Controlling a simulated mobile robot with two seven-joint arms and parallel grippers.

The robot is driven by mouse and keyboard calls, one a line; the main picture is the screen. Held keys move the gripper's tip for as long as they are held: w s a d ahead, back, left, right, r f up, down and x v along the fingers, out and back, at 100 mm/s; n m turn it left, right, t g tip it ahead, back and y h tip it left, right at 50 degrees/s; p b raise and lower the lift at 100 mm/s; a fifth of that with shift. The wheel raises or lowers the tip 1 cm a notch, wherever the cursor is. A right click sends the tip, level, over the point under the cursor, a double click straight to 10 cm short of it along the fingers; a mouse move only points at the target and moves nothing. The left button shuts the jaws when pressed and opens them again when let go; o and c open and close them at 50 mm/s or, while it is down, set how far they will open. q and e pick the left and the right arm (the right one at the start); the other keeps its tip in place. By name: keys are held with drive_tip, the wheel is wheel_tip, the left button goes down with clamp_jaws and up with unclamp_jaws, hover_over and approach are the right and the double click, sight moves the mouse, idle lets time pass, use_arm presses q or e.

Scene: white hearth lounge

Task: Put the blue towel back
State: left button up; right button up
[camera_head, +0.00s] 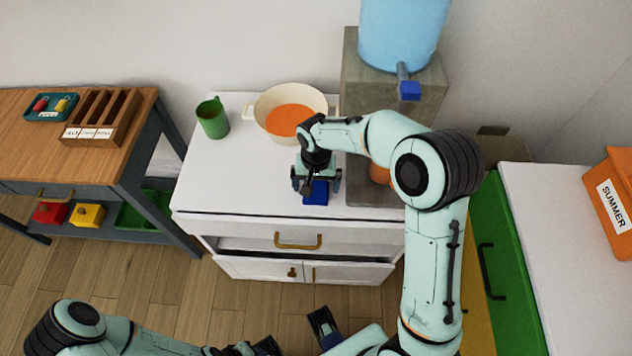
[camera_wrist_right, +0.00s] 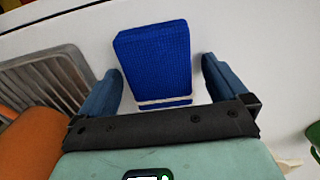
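The blue towel (camera_head: 316,192) is a small folded block lying on the white counter (camera_head: 235,180) near its front edge. It fills the middle of the right wrist view (camera_wrist_right: 155,55), with a pale stripe at its near end. My right gripper (camera_head: 317,184) is over the towel, pointing down. Its two fingers (camera_wrist_right: 160,85) are apart, one on each side of the towel, with a visible gap on the right side. My left gripper (camera_head: 295,336) is low at the bottom edge, away from the counter, partly cut off, with its fingers apart and nothing seen between them.
A cream pot (camera_head: 291,98) with orange contents and a green mug (camera_head: 212,118) stand behind on the counter. A grey grille (camera_wrist_right: 48,82) and an orange object (camera_wrist_right: 30,140) lie beside the towel. A wooden bench (camera_head: 60,160) is left; an orange SUMMER bin (camera_head: 612,205) is right.

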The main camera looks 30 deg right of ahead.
sight(316, 183)
drive_tip(key=shift+r, duration=0.5)
wheel_tip(316, 183, up, 11)
drive_tip(key=p, duration=0.1)
drive_tip(key=shift+r+p, duration=0.2)
drive_tip(key=shift+p, duration=0.1)
drive_tip(key=shift+f, duration=0.1)
